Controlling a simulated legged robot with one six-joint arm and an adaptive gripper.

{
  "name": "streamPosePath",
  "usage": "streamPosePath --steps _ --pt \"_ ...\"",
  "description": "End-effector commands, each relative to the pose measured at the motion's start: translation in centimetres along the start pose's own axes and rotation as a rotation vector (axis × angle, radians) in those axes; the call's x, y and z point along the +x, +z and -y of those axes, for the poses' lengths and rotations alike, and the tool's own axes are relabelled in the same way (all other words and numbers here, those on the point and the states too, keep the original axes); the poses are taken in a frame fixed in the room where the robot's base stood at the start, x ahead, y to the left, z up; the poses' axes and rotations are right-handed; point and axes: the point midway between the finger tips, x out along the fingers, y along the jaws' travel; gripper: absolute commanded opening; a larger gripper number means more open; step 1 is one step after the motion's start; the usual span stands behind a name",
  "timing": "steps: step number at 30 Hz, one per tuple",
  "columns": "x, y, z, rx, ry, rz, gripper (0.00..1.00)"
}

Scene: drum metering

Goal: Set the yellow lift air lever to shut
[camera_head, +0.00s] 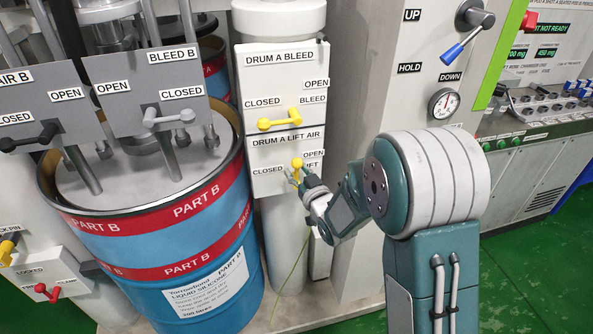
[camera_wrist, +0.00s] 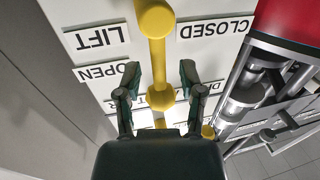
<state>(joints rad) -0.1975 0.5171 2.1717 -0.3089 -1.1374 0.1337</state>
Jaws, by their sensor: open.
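The yellow lift air lever (camera_head: 297,163) is on the white panel marked DRUM A LIFT AIR, standing roughly upright with its knob up, beside the OPEN label and away from CLOSED at the left. In the wrist view, which is upside down, the lever (camera_wrist: 154,45) runs from its pivot at the top edge to its round knob. My gripper (camera_head: 296,178) is at this lever. In the wrist view my gripper (camera_wrist: 160,82) is open, with one finger on each side of the knob and visible gaps. The lower lever is partly hidden by my gripper in the head view.
Just above is another yellow lever (camera_head: 279,121), on the DRUM A BLEED panel. A blue Part B drum (camera_head: 190,270) stands at the left, with grey-panel levers above it. A grey cabinet with a blue-handled lever (camera_head: 462,46) stands behind my arm.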

Motion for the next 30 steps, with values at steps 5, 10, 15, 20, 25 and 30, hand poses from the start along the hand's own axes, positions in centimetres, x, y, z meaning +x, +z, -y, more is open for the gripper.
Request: streamPosePath --steps 5,10,15,20,25,30 --pt "0.71 0.03 0.01 0.000 0.001 0.001 0.51" --pt "0.70 0.02 0.00 0.000 0.001 0.001 0.51" --pt "0.69 0.01 0.00 0.000 0.001 0.001 0.00" --pt "0.72 0.02 0.01 0.000 0.001 0.001 0.00" --pt "0.75 0.03 0.04 -0.007 0.001 0.002 0.00" --pt "0.80 0.00 0.26 -0.049 0.001 0.010 0.00"
